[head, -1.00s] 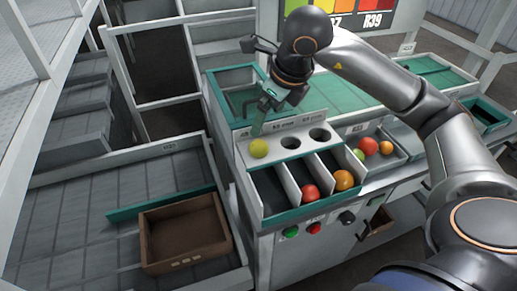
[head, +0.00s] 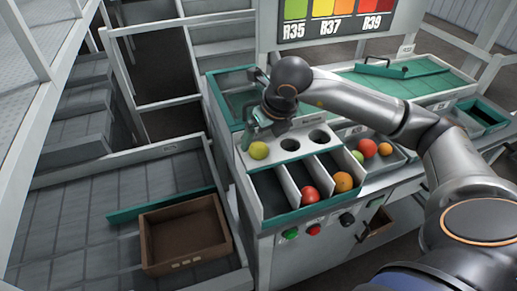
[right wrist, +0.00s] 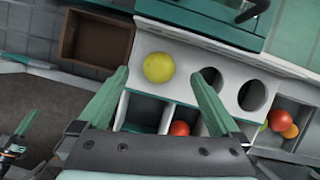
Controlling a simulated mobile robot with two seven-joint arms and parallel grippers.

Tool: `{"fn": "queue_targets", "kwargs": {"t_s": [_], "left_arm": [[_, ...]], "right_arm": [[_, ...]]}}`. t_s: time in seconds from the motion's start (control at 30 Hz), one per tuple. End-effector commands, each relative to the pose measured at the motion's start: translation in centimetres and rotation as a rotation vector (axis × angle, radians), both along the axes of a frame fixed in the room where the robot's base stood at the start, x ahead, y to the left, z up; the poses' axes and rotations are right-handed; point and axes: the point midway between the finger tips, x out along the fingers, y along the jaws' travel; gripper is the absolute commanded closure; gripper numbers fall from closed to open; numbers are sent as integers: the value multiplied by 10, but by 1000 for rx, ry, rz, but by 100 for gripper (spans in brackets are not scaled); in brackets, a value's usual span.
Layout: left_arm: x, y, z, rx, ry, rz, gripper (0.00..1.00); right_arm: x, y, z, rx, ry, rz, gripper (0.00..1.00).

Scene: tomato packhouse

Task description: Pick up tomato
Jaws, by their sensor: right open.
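A yellow-green tomato (head: 258,151) sits at the left hole of a white panel with round holes (head: 272,158). My right gripper (head: 257,134) is just above and behind it in the head view. In the right wrist view the open fingers (right wrist: 163,76) point toward the tomato (right wrist: 159,67), which appears between their tips, nearer the left one. I see no contact. What looks like part of my left gripper (right wrist: 26,122) shows at the left edge of the right wrist view; its jaws are unclear.
Below the panel, divided bins hold a red tomato (head: 309,195) and an orange one (head: 343,182). A side tray holds more tomatoes, including a red one (head: 367,147). A brown crate (head: 184,236) stands at left. A raised teal-edged tray (head: 228,84) lies behind the panel.

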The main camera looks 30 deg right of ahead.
Motion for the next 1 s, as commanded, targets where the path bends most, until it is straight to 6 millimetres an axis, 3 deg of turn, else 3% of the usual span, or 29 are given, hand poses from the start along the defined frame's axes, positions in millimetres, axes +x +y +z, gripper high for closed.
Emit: {"fn": "queue_targets", "kwargs": {"t_s": [0.23,0.53,1.0], "left_arm": [[0,0,9,0,0,0,100],[0,0,9,0,0,0,100],[0,0,9,0,0,0,100]], "right_arm": [[10,1,-33,1,2,-1,1],[12,1,-38,1,0,0,1],[12,1,-37,1,0,0,53]]}}
